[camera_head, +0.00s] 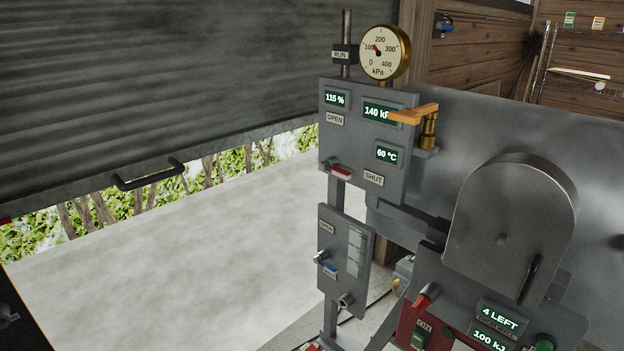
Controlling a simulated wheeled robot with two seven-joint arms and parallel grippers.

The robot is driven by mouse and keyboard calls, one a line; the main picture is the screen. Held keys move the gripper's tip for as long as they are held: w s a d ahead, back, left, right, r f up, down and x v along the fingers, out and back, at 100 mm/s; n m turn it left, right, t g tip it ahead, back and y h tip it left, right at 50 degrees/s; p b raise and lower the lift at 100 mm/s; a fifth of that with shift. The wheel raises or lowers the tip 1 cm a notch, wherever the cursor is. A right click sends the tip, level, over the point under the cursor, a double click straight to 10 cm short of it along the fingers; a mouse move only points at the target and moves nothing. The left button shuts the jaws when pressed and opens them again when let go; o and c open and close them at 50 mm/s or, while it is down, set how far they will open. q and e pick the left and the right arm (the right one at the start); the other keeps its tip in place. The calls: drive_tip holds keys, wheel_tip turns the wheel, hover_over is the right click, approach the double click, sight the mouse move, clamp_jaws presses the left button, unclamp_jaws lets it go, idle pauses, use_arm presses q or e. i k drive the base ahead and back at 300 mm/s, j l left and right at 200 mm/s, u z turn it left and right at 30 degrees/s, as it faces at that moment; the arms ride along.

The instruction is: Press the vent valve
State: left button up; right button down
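A brass valve (429,130) with an orange lever (414,113) sits on a small bracket at the right side of the grey upper panel (352,150). The lever points left across the edge of the 140 kPa display (380,112). I cannot read any label naming it as the vent valve. A round brass gauge (384,52) marked kPa stands above the panel, its needle at the lower left part of the scale. Neither of my grippers is in view.
A red-handled lever (340,171) is on the upper panel, above a lower panel (343,265) with knobs. A domed metal housing (512,225) and a red control box (408,325) stand at right. A shutter (150,90) is partly raised at left, with open floor (200,265) below.

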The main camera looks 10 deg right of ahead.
sight(337, 172)
drive_tip(key=i+j, duration=0.5)
drive_tip(key=i+j+z, duration=0.15)
drive_tip(key=i+j, duration=0.3)
drive_tip(key=j, duration=0.25)
